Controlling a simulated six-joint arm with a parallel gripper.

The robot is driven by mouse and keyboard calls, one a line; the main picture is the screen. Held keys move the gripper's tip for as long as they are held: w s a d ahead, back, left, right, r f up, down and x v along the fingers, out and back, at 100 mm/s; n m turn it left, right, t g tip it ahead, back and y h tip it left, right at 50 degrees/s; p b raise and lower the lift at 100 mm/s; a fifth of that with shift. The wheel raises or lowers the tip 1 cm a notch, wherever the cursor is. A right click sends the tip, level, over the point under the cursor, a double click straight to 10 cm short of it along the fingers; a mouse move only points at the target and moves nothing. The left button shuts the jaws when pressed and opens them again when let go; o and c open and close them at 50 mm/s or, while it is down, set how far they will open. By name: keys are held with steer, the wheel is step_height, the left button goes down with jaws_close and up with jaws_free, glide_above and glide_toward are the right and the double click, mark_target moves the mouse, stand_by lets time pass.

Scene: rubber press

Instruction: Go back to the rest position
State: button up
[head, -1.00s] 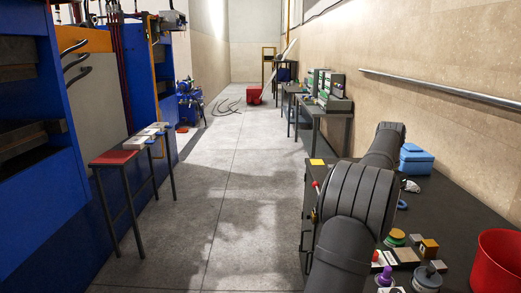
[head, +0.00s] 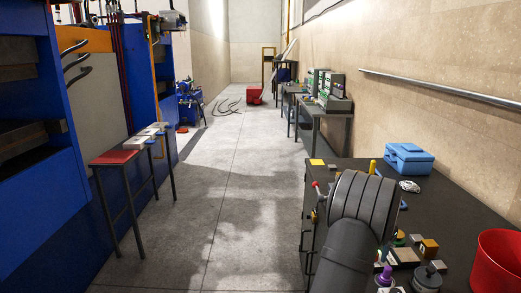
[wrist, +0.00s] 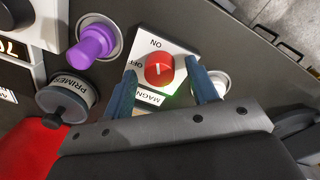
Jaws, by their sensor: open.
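My gripper (wrist: 163,78) shows in the wrist view with its two blue-grey fingers apart and nothing held between them. A red rotary knob (wrist: 159,70) on a white plate marked ON and OFF, with lettering starting MAGN, lies in view between the fingertips. Whether the fingers touch the knob I cannot tell. In the head view my dark arm stands over the black bench (head: 465,217) at the right, and my gripper is hidden there.
A purple knob (wrist: 95,42) and a can labelled PRIMER (wrist: 68,99) are close left of my fingers. The bench holds a blue box (head: 409,159), a red bin (head: 498,262) and a yellow post (head: 373,167).

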steer(key=n, duration=0.7)
steer(key=shift+n, duration=0.4)
steer(key=n, duration=0.3)
steer(key=shift+s+n, duration=0.1)
steer(key=shift+n, duration=0.3)
steer(key=shift+n+t, duration=0.3)
steer(key=shift+n, duration=1.7)
